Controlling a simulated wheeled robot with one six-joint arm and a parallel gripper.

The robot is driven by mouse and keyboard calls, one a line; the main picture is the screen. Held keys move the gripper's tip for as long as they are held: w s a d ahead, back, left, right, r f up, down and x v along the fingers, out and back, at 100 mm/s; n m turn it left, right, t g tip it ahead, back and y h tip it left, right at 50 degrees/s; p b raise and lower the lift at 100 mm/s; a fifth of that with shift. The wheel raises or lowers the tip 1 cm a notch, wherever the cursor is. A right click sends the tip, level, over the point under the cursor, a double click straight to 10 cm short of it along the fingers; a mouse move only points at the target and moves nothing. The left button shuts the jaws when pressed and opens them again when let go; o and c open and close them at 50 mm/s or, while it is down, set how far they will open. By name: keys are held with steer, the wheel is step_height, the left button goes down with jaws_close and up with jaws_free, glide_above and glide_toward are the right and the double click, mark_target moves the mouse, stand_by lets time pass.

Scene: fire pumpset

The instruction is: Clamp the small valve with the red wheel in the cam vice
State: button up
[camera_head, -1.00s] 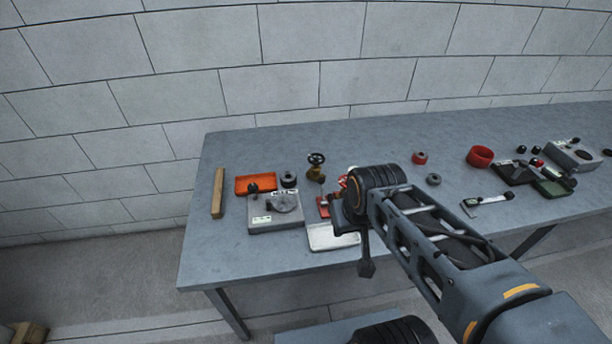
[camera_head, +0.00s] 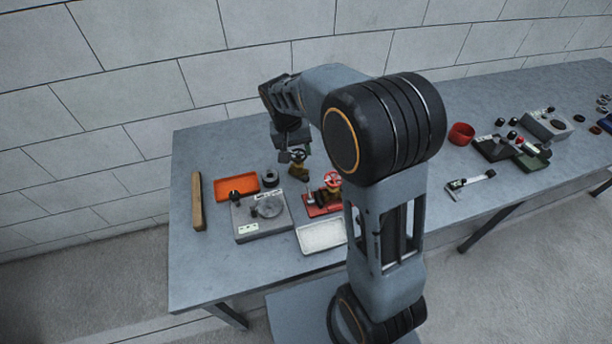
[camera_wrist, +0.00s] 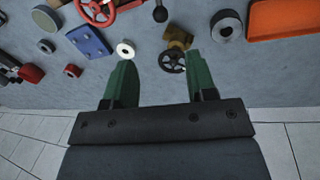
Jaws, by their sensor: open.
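A small valve with a red wheel (camera_head: 333,182) is in the middle of the table's left half, at a red fixture (camera_head: 314,211); whether it is held there I cannot tell. Its red wheel (camera_wrist: 100,12) is cut off at the top of the wrist view. A brass valve with a black wheel (camera_head: 298,170) stands behind it. My gripper (camera_wrist: 162,82) is open and empty, its green fingers pointing toward this brass valve (camera_wrist: 178,42). In the head view my gripper (camera_head: 292,152) is close above it. I cannot tell for sure which fixture is the cam vice.
A grey box with a round disc (camera_head: 262,228), an orange tray (camera_head: 232,189), a black ring (camera_head: 268,178) and a white tray (camera_head: 320,236) crowd this area. A wooden bar (camera_head: 198,200) lies left. A blue part (camera_wrist: 90,40) and a white ring (camera_wrist: 125,49) show in the wrist view.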

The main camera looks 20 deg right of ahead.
mark_target(305, 177)
steer(key=d+f, duration=0.1)
steer(key=f, duration=0.8)
steer(key=d+f+p, duration=0.1)
steer(key=f, duration=0.3)
steer(key=shift+d+f, duration=0.3)
steer(key=shift+f, duration=0.1)
jaws_close()
